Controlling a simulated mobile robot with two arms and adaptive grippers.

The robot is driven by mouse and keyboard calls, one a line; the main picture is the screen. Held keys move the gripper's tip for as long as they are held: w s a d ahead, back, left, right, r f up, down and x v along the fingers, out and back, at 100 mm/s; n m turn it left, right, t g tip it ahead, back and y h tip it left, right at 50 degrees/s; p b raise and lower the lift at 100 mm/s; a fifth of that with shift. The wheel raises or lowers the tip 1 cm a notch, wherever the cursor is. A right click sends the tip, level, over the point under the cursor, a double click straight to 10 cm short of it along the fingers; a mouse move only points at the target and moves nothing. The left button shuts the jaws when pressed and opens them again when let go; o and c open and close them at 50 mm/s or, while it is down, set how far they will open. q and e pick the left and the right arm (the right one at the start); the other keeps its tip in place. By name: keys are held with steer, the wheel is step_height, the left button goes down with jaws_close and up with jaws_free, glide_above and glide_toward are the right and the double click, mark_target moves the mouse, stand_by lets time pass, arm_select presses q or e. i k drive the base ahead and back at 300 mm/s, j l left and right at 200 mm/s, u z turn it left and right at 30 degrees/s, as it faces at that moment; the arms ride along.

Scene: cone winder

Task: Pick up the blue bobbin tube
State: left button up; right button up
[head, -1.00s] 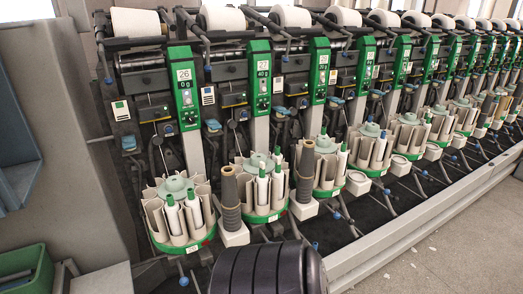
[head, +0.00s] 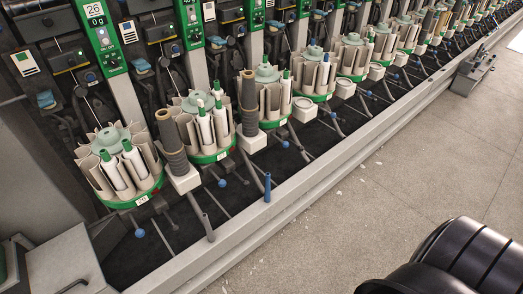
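Neither my left nor my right gripper shows in this view.
Round magazines, such as the nearest one (head: 122,172), hold white tubes along the winder. Grey-brown wound tubes (head: 172,142) stand between some of them. The grey front rail (head: 235,240) runs diagonally. A black ribbed shape (head: 455,262) fills the lower right corner. The speckled floor (head: 370,190) is mostly clear.

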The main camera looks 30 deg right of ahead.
mark_target(267, 184)
steer(key=z, duration=1.05)
